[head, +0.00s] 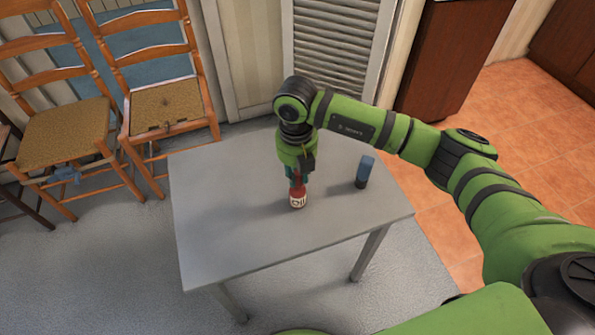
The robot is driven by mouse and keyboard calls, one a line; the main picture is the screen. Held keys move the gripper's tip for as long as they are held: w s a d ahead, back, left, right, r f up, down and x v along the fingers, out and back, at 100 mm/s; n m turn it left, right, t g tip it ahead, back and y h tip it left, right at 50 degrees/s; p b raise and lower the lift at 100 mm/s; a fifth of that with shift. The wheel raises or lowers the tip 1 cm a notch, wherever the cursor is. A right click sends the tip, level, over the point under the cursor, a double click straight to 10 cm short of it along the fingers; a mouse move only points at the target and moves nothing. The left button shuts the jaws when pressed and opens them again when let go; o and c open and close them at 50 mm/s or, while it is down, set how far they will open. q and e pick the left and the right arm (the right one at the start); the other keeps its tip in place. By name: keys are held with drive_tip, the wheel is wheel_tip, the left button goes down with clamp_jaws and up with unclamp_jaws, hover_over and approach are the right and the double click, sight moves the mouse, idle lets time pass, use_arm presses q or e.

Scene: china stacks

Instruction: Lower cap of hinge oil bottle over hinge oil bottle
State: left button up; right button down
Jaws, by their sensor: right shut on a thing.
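The hinge oil bottle (297,202), small and pale with dark lettering, stands upright near the middle of the grey table (220,222). My right gripper (297,178) points down directly above it, shut on the red cap (298,190). The cap is in line with the bottle's top. From this angle I cannot tell whether cap and bottle touch. The gripper hides the upper part of the cap. My left gripper is out of view.
A blue container with a dark lower end (365,170) stands upright to the right of the bottle. The table's left and front parts are clear. Wooden chairs (165,105) stand beyond the table at the left.

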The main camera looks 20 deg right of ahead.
drive_tip(key=shift+f, duration=0.25)
drive_tip(key=c, duration=1)
unclamp_jaws()
drive_tip(key=shift+r, duration=0.1)
wheel_tip(320, 180, up, 12)
drive_tip(key=shift+a+r, duration=0.1)
